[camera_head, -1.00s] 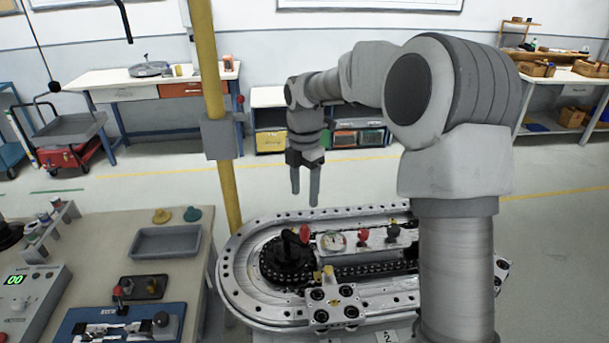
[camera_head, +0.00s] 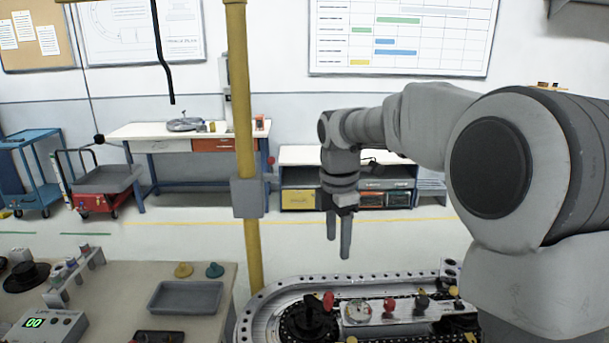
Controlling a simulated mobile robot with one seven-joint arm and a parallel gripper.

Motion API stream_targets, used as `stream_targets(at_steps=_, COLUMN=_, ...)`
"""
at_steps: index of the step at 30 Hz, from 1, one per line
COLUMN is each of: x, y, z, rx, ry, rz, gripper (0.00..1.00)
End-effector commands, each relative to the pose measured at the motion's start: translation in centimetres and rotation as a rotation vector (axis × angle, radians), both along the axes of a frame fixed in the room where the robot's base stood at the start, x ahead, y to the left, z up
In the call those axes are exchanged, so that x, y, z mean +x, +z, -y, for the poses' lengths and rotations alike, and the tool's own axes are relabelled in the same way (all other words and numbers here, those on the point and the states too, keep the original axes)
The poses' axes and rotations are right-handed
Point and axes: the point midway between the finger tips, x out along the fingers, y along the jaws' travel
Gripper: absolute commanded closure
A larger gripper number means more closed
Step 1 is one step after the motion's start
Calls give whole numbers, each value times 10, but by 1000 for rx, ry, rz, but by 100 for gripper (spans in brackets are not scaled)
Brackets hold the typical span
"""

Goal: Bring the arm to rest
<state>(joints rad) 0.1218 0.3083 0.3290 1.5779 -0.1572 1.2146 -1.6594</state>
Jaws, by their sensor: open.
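My gripper (camera_head: 338,248) hangs at the end of my arm, with its two fingers pointing down. The fingers are apart and nothing is between them. It is in the air, in front of the back bench in the picture and above the oval ring track (camera_head: 272,300). The track carries a dark round hub (camera_head: 308,322), a red knob (camera_head: 328,301), a round gauge (camera_head: 357,312) and a chain. The lower part of the track is cut off by the picture's bottom edge, and my arm covers its right part.
A yellow post (camera_head: 243,120) with a grey box (camera_head: 247,197) stands left of my gripper. A worktable with a grey tray (camera_head: 186,297) and a control box (camera_head: 45,330) is at the lower left. Benches and carts line the wall. The floor between is clear.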

Motion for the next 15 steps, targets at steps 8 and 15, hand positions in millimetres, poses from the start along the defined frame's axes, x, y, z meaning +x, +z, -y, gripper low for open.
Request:
stream_targets(at_steps=8, x=-73, y=39, z=18, rx=25, ry=-496, rz=142, gripper=39)
stream_targets(at_steps=15, x=-138, y=51, z=34, rx=129, ry=-936, rz=253, gripper=39)
